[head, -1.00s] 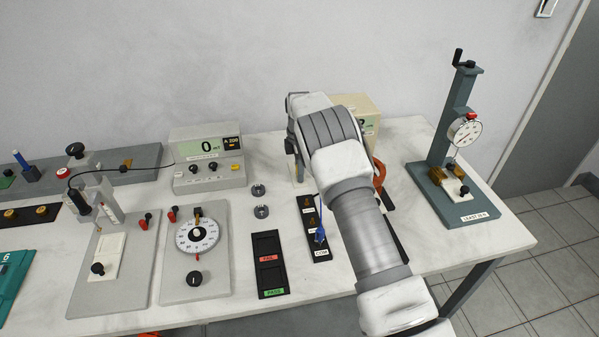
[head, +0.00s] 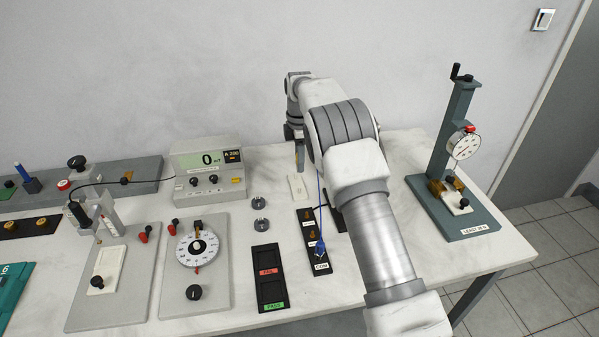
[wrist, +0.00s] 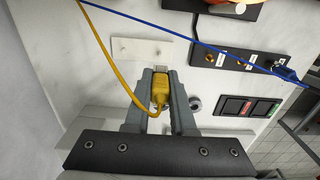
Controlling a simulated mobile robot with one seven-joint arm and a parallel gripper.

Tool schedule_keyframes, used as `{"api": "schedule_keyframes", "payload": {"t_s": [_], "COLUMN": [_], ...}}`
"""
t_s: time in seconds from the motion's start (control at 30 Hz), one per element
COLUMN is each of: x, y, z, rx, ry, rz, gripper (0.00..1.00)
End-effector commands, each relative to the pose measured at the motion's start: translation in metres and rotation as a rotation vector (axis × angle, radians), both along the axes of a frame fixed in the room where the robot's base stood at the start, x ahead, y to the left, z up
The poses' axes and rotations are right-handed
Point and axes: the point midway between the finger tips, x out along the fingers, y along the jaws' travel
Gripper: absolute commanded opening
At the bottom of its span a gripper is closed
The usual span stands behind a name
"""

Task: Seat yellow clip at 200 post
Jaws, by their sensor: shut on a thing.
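My gripper (wrist: 160,88) is shut on the yellow clip (wrist: 160,92) in the wrist view, a finger on each side. A yellow cable loops from the clip toward the upper left. The clip is over or near the white plate (wrist: 125,48); I cannot tell its height. The black post strip (head: 312,240) lies right of the plate and nearer the front in the head view. It also shows in the wrist view (wrist: 228,60) with brass posts. Their small labels are unreadable, so I cannot tell which is 200. A blue clip (head: 320,249) sits at the COM end.
A blue cable (wrist: 170,33) crosses the wrist view above the clip. A meter (head: 208,172) reads 0. A dial-gauge stand (head: 455,150) stands right.

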Motion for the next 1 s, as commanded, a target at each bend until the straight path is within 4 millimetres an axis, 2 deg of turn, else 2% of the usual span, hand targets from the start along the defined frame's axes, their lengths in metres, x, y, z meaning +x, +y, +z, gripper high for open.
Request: {"api": "schedule_keyframes", "payload": {"t_s": [0.1,0.2,0.8,1.0], "x": [-0.004,-0.011,-0.086,-0.097], "y": [-0.002,-0.005,-0.019,-0.02], "z": [0.008,0.007,-0.016,-0.019], "rx": [0.002,0.001,0.0,0.0], "ry": [0.001,0.003,0.004,0.002], "rz": [-0.004,-0.01,-0.006,-0.001], "gripper": [0.0,0.0,0.0,0.0]}}
